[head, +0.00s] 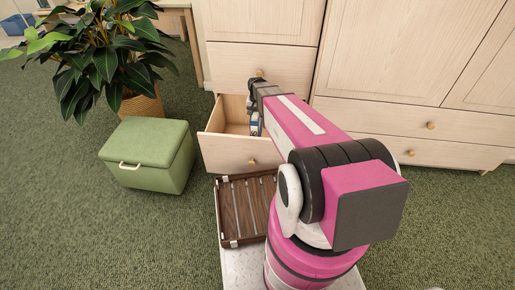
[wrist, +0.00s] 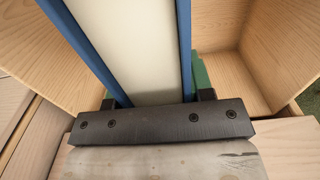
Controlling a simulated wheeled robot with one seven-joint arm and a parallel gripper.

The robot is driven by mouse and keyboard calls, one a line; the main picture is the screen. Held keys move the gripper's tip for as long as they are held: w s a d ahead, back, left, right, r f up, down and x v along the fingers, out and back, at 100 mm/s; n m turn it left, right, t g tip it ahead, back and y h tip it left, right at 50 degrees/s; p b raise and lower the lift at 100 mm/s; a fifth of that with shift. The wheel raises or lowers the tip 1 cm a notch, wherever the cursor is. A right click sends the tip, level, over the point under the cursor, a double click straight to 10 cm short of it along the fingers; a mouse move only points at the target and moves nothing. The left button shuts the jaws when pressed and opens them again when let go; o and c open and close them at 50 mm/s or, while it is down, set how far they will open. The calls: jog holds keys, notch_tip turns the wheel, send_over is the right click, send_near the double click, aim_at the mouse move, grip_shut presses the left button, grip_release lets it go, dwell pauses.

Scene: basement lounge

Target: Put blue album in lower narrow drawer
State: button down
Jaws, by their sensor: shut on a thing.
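The blue album (wrist: 184,45) has blue covers and a pale page block. It is between the fingers of my gripper (wrist: 158,100), which is shut on it, and it extends away from the jaws into the drawer space. The lower narrow drawer (head: 247,153) is pulled open under the upper drawer of the pale wood cabinet. In the head view my gripper (head: 254,122) is over the right part of this drawer, with a little blue showing and most of the album hidden by my arm. Whether the album touches the drawer bottom cannot be told.
A green thing (wrist: 201,75) shows beside the album, partly hidden. A green storage box (head: 150,153) and a potted plant (head: 105,50) stand left of the drawer. A brown slatted tray (head: 245,205) is in front of it. A wide wardrobe (head: 400,60) is at right.

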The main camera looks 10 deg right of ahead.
notch_tip(320, 180, down, 11)
dwell(0.7)
jog(key=shift+a+f, duration=0.1)
jog(key=shift+f, duration=0.1)
jog(key=c, duration=0.5)
grip_release()
jog(key=shift+r, duration=0.1)
notch_tip(320, 180, up, 12)
jog(key=shift+f, duration=0.1)
jog(key=s+r+n, duration=0.1)
jog(key=s+r, duration=0.5)
jog(key=s, duration=0.4)
jog(key=s+r+n, duration=0.2)
jog(key=s+r, duration=0.4)
jog(key=s, duration=0.5)
jog(key=shift+n, duration=0.3)
